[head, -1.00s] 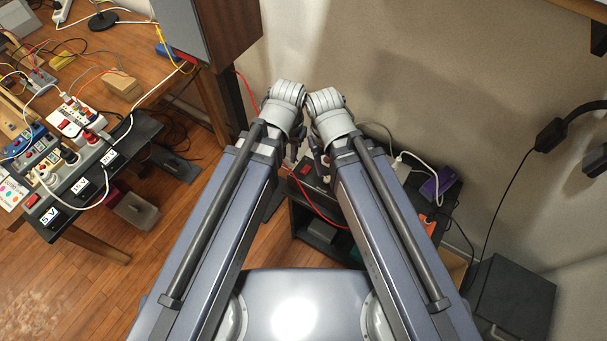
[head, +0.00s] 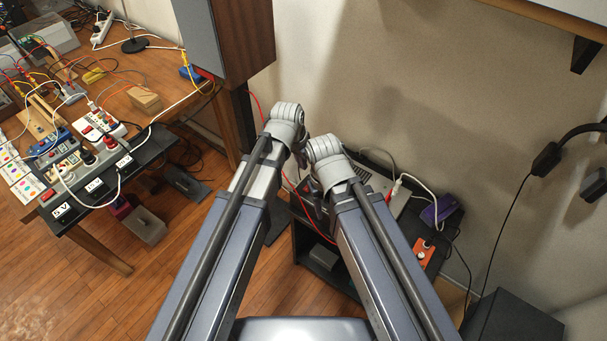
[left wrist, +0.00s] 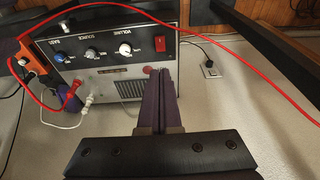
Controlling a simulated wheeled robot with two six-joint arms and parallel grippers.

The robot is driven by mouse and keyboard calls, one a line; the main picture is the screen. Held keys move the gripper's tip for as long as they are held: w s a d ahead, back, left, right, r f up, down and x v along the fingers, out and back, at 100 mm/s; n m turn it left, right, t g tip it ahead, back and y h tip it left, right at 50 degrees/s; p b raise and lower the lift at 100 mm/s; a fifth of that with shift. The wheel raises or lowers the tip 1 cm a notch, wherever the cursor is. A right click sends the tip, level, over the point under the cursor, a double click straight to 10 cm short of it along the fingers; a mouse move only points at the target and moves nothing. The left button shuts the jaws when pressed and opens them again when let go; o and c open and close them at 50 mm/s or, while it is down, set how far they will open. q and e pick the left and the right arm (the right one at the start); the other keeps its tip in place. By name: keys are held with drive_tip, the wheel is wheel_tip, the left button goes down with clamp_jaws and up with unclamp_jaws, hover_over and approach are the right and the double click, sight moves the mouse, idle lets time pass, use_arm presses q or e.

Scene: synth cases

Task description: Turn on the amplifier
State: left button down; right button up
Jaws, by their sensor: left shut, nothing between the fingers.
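The amplifier (left wrist: 115,58) fills the upper left of the left wrist view, showing its front upside down. A red rocker switch (left wrist: 160,44) sits at the right end of a row of knobs, beside the white volume knob (left wrist: 125,48). My left gripper (left wrist: 160,72) is shut and empty, its fingertips just below the switch in the picture; contact cannot be told. In the head view, the amplifier's pale vented top (head: 401,206) is partly hidden by my right arm. My left gripper (head: 303,158) is left of it. My right gripper (head: 311,199) is largely hidden by its arm.
A red cable (left wrist: 255,62) arcs across the left wrist view, past the amplifier. An orange box (head: 422,250) and a purple item (head: 440,208) are near the amplifier on a dark low stand. A cluttered wooden workbench (head: 160,118) stands at the left; a wall is behind.

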sight(306, 190)
use_arm(q)
drive_tip(key=b+x, duration=1.2)
drive_tip(key=shift+s+a+f, duration=0.25)
drive_tip(key=shift+s+f, duration=0.05)
drive_tip(key=shift+f, duration=0.15)
drive_tip(key=shift+s+f+b, duration=0.1)
drive_tip(key=shift+f+b, duration=0.35)
drive_tip(key=shift+b, duration=0.15)
drive_tip(key=shift+a+f+b, duration=0.1)
drive_tip(key=shift+f+b, duration=0.2)
drive_tip(key=shift+s, duration=0.1)
drive_tip(key=shift+r, duration=0.1)
drive_tip(key=shift+w+d+r+p, duration=0.25)
drive_tip(key=shift+w+d+p, duration=0.15)
drive_tip(key=shift+w, duration=0.2)
drive_tip(key=shift+r, duration=0.1)
